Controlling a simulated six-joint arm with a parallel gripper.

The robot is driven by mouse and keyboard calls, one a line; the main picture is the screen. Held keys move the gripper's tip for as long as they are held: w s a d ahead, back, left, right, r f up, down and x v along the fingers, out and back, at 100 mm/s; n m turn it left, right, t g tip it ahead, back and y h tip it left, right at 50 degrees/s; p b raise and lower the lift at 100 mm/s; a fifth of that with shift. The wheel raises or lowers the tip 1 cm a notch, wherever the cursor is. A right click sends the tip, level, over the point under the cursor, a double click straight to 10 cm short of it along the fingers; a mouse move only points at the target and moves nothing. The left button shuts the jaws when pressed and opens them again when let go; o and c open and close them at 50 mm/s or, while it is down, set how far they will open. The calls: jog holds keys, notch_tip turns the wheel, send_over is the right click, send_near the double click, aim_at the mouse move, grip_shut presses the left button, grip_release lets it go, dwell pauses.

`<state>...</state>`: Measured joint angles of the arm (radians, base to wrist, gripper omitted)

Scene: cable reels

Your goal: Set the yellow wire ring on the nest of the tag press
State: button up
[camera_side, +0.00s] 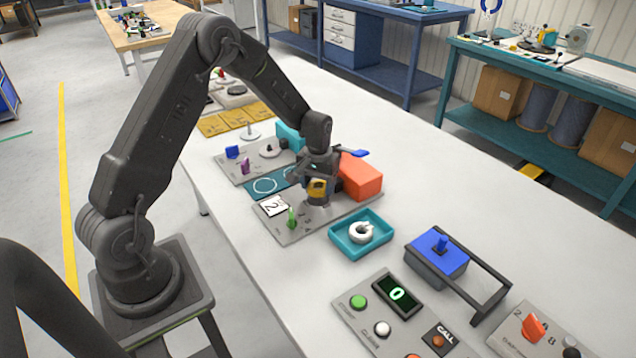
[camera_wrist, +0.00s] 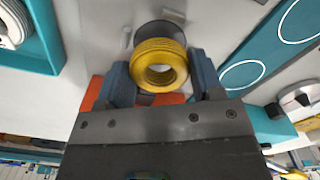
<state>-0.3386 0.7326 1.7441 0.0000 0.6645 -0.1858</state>
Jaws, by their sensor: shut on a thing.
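The yellow wire ring (camera_wrist: 143,74) is between the two fingers of my gripper (camera_wrist: 161,70), which is shut on it. In the side view my gripper (camera_side: 318,178) holds the yellow ring (camera_side: 316,188) low over the grey plate of the tag press (camera_side: 290,228), in front of its orange block (camera_side: 361,176). A round dark grey piece (camera_wrist: 160,30), which looks like the nest, shows just beyond the ring in the wrist view. I cannot tell whether the ring touches it.
A teal tray (camera_side: 340,242) with a white ring (camera_side: 359,233) is close to the press's right. A teal mat (camera_side: 252,193) with white circles lies to the left. A button panel (camera_side: 358,322) is in front.

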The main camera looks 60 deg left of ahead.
jog(key=shift+f, duration=0.1)
jog(key=shift+f, duration=0.75)
jog(key=o, duration=0.5)
jog(key=shift+f, duration=0.2)
jog(key=shift+c, duration=0.2)
jog(key=o, duration=0.5)
jog(key=shift+o, duration=0.2)
jog(key=shift+r, duration=0.15)
notch_tip(320, 180, up, 8)
